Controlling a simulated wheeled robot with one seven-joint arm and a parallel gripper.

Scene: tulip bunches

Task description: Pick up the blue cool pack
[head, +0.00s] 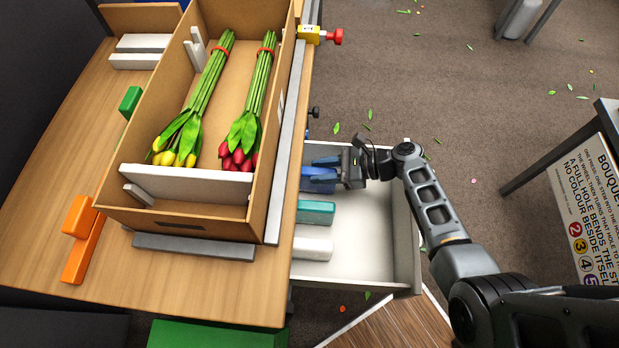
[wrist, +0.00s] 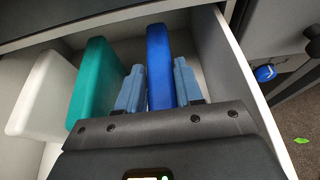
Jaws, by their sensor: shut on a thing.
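The blue cool pack (wrist: 159,62) stands on edge in the open white drawer, between my two light-blue fingers in the wrist view. My gripper (wrist: 158,84) is shut on it. In the head view the blue cool pack (head: 316,184) is at the back left of the drawer, partly covered by my gripper (head: 325,173). A teal pack (wrist: 98,75) stands beside it, to the left in the wrist view. A white pack (wrist: 45,92) is farther left. The lower part of the blue pack is hidden behind my gripper.
The drawer (head: 370,240) is pulled out from under the wooden table (head: 225,290), its right half empty. A cardboard box (head: 180,222) on the table holds yellow and red tulip bunches. A printed sign (head: 590,215) stands at the right. The drawer's side wall is close to my gripper.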

